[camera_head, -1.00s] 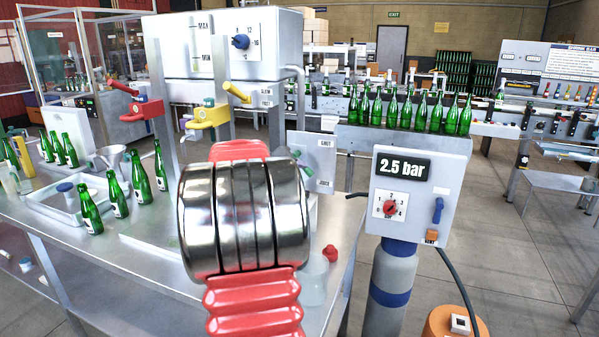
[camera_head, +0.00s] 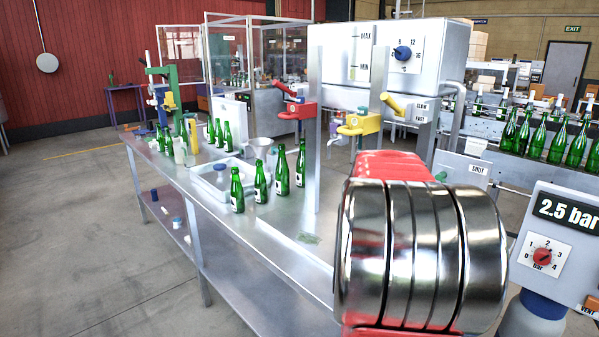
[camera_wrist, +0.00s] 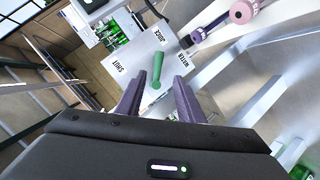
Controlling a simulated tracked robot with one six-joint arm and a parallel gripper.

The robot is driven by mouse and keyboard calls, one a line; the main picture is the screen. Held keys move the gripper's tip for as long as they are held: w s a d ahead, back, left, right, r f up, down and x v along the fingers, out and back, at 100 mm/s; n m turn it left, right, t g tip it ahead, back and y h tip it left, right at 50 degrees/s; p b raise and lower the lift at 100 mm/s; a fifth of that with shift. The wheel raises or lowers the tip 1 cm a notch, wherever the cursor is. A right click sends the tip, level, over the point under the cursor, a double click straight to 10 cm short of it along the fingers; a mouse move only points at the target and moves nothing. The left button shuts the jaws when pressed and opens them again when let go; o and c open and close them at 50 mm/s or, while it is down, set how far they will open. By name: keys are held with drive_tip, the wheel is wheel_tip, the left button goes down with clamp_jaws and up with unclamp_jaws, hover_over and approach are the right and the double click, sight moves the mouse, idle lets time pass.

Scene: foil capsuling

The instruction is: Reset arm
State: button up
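My gripper (camera_wrist: 159,82) shows in the wrist view with its two purple-grey fingers apart and nothing held between them. Beyond the fingertips is a green lever (camera_wrist: 157,66) on a pale valve panel (camera_wrist: 128,62) marked SHUT, JUICE and WATER. I cannot tell how far the lever is from the fingers. In the head view my chrome and red arm fills the lower right and hides my gripper. Part of the valve panel (camera_head: 462,172) shows behind the arm.
A steel table (camera_head: 262,235) holds several green bottles (camera_head: 260,182), a white tray (camera_head: 208,178) and a funnel (camera_head: 261,146). A filler with red (camera_head: 298,110) and yellow (camera_head: 358,124) taps stands behind. A 2.5 bar gauge box (camera_head: 556,240) is at right. The floor at left is clear.

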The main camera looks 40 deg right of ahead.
drive_tip(key=w+a+f+n+t+y, duration=0.1)
drive_tip(key=w+a+f+t+y, duration=0.15)
drive_tip(key=a, duration=0.85)
drive_tip(key=w+a+f+n+t+y, duration=0.1)
drive_tip(key=w+a+n, duration=0.15)
drive_tip(key=a, duration=0.85)
drive_tip(key=w+a+f+n+t+y, duration=0.1)
drive_tip(key=w+a+t+y, duration=0.15)
drive_tip(key=a, duration=0.75)
drive_tip(key=s+a+f+n+y, duration=0.1)
drive_tip(key=s+a+f+y, duration=0.1)
drive_tip(key=a, duration=0.7)
drive_tip(key=s+a+f+n+t+y, duration=0.1)
drive_tip(key=s+a+f+n+y, duration=0.1)
drive_tip(key=a, duration=0.8)
drive_tip(key=s+a+f+n+y, duration=0.2)
drive_tip(key=a+f+y, duration=0.1)
drive_tip(key=a, duration=0.7)
drive_tip(key=shift+s+a+f+t, duration=0.15)
drive_tip(key=shift+a+f+t, duration=0.05)
drive_tip(key=shift+f+t, duration=0.15)
drive_tip(key=shift+s+n, duration=0.1)
drive_tip(key=shift+n, duration=0.15)
